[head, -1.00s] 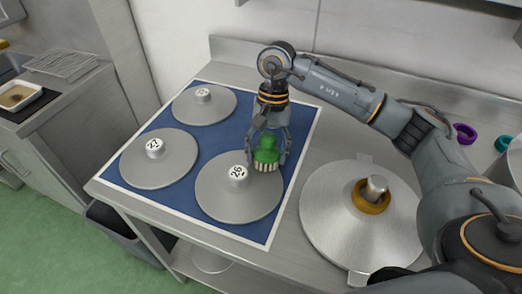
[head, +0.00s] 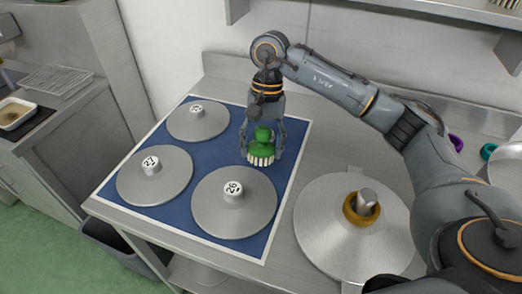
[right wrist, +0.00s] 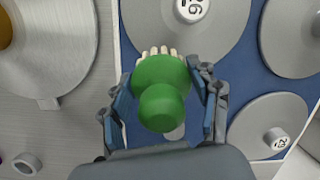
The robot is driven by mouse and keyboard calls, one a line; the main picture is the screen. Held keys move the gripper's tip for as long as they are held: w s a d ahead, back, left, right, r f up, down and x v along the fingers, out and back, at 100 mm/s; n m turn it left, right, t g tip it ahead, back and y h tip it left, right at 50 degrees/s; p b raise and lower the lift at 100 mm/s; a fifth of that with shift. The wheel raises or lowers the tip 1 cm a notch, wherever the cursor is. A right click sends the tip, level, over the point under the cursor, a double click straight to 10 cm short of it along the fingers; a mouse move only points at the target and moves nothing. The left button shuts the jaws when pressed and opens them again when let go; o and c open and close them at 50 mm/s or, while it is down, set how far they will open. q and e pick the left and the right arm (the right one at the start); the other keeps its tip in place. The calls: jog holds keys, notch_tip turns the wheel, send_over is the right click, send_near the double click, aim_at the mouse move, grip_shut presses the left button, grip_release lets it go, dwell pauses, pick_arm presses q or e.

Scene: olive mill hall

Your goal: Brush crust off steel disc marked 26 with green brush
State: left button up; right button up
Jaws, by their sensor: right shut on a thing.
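The steel disc marked 26 (head: 215,218) lies on the front right part of the blue mat (head: 206,154); its round knob carries the number. It also shows at the top of the right wrist view (right wrist: 150,25). I can make out no crust on its visible face. My right gripper (head: 263,153) is shut on the green brush (head: 264,138), with the pale bristles pointing down. The brush (right wrist: 160,85) is just behind the disc's far right edge, over the mat. Whether the bristles touch the mat is unclear. My left gripper is not in view.
The disc marked 27 (head: 135,185) lies to the left and another disc (head: 185,128) behind it. A large steel cone-like lid with a brass collar (head: 325,232) stands at right. Purple (head: 456,142) and teal (head: 488,151) rings lie back right.

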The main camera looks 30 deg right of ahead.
jog(key=shift+p+v, duration=0.65)
jog(key=shift+v, duration=0.85)
